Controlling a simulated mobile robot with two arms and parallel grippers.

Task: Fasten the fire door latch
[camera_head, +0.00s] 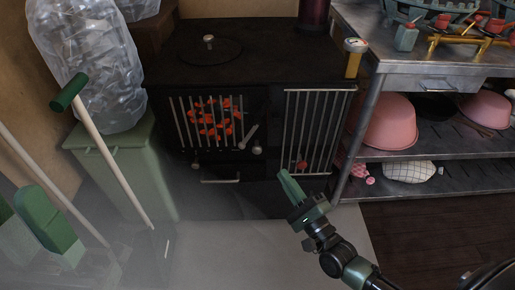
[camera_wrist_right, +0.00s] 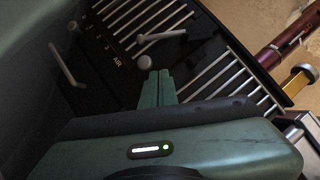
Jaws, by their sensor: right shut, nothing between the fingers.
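The black stove (camera_head: 260,100) has a barred fire door (camera_head: 212,122) with orange embers glowing behind it. A pale latch lever (camera_head: 248,137) sits tilted at the door's right edge, beside a round knob (camera_head: 257,150). In the right wrist view the lever (camera_wrist_right: 162,37) and the knob (camera_wrist_right: 145,62) lie just beyond my fingertips. My right gripper (camera_head: 284,174) is shut and empty, below and to the right of the lever in the head view. Its closed fingers show in the wrist view (camera_wrist_right: 159,78), apart from the lever. Whether the latch is caught cannot be told. My left gripper is not in view.
A second barred panel (camera_head: 310,130) is right of the fire door. A drawer handle (camera_head: 220,181) is below. A metal shelf table (camera_head: 425,60) with pink bowls (camera_head: 390,122) stands right. A green bin (camera_head: 125,160) and a green-topped pole (camera_head: 105,150) stand left. Floor before the stove is clear.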

